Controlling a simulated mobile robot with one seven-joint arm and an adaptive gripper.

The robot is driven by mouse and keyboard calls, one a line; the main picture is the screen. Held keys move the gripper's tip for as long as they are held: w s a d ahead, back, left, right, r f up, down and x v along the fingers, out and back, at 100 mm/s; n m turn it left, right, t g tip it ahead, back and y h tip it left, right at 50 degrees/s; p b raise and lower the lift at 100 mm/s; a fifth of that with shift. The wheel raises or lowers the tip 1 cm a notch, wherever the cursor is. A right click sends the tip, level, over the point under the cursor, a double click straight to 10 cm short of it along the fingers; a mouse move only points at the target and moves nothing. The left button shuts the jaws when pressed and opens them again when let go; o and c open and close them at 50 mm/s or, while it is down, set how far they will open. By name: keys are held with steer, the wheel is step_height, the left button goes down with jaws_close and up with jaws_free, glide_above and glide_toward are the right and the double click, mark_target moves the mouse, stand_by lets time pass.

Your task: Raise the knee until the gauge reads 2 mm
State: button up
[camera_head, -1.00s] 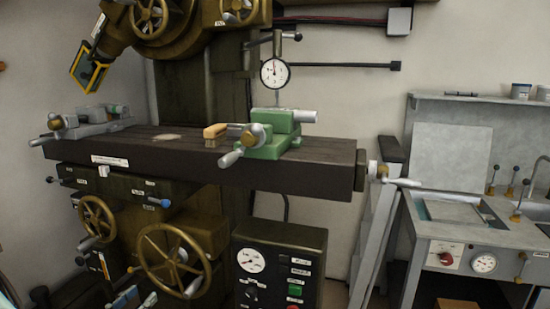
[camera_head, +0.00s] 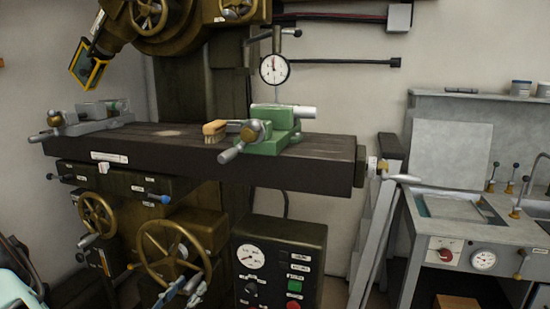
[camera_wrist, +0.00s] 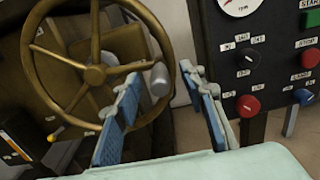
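The dial gauge (camera_head: 274,69) hangs above the machine table, its needle pointing about straight up; its figures are too small to read. The dark worktable (camera_head: 300,172) sits on the machine's knee. A large brass handwheel (camera_head: 150,238) is below the table at the front, and also fills the left of the wrist view (camera_wrist: 95,75). My gripper (camera_head: 185,284) is open at this wheel's lower right rim. In the wrist view, the wheel's grey crank handle (camera_wrist: 158,80) shows between my two blue-padded fingers, with gaps either side; I cannot tell how deep it sits.
A smaller brass handwheel (camera_head: 97,214) is at the left. A control box (camera_head: 280,235) with a dial, knobs and buttons stands close right of my gripper. A green vise (camera_head: 270,140), a brush (camera_head: 214,129) and a grey vise (camera_head: 85,122) rest on the table.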

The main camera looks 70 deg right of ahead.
steer(key=shift+d, duration=0.45)
stand_by(0.3)
jaws_close()
stand_by(0.5)
